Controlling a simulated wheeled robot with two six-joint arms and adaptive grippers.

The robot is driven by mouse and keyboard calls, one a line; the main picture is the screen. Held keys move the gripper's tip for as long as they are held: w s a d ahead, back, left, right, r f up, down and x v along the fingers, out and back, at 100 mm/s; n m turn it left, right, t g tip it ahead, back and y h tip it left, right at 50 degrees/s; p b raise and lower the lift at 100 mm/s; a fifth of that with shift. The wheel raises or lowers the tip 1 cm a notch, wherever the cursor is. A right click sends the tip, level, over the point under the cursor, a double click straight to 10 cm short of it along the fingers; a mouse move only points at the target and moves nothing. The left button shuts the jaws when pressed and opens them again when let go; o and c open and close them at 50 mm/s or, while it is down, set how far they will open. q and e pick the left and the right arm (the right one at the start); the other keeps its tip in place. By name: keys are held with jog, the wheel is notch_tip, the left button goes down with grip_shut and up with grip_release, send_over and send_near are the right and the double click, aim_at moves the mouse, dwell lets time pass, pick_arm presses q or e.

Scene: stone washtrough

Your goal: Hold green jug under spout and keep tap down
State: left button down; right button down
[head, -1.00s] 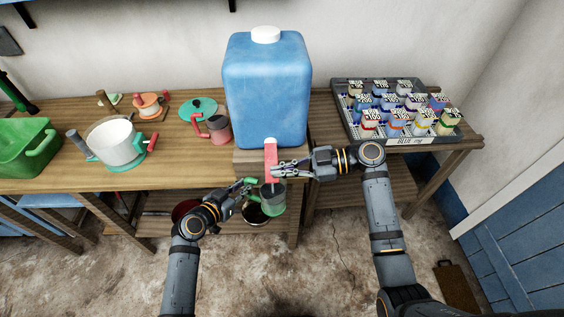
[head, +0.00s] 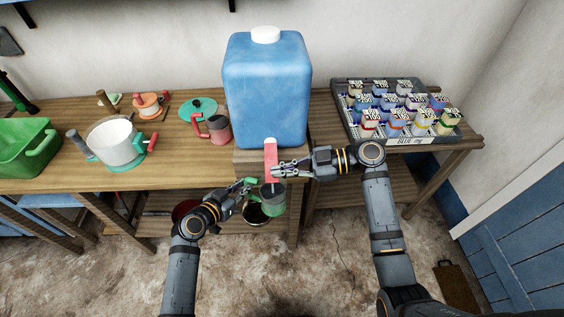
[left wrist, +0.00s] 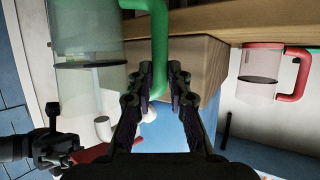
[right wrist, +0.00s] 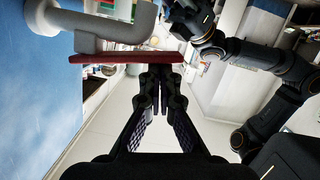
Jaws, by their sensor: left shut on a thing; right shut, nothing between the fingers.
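The green jug (head: 273,200) is see-through and sits below the red tap lever (head: 271,158) on the front of the blue tank (head: 265,85). My left gripper (head: 248,187) is shut on the jug's green handle, which shows between its fingers (left wrist: 159,80) in the left wrist view. The pale spout (left wrist: 103,127) is close to the jug's mouth there. My right gripper (head: 280,171) is shut and empty, its fingertips at the red lever (right wrist: 125,58). Contact with the lever, and water flow, cannot be told for sure.
A tray of labelled jars (head: 398,138) stands right of the tank. Left of it are a red-handled mug (head: 217,129), a white pot (head: 112,145) and a green crate (head: 28,155). Bowls (head: 255,213) are on the shelf below.

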pick_arm(q)
jog(key=shift+r, duration=0.1)
dwell(0.6)
pick_arm(e)
jog(key=s+d+r, duration=0.1)
jog(key=d+r, duration=0.5)
jog(key=d, duration=0.3)
jog(key=shift+s+d, duration=0.2)
jog(key=shift+d, duration=0.15)
jog(key=shift+r, duration=0.1)
dwell(0.5)
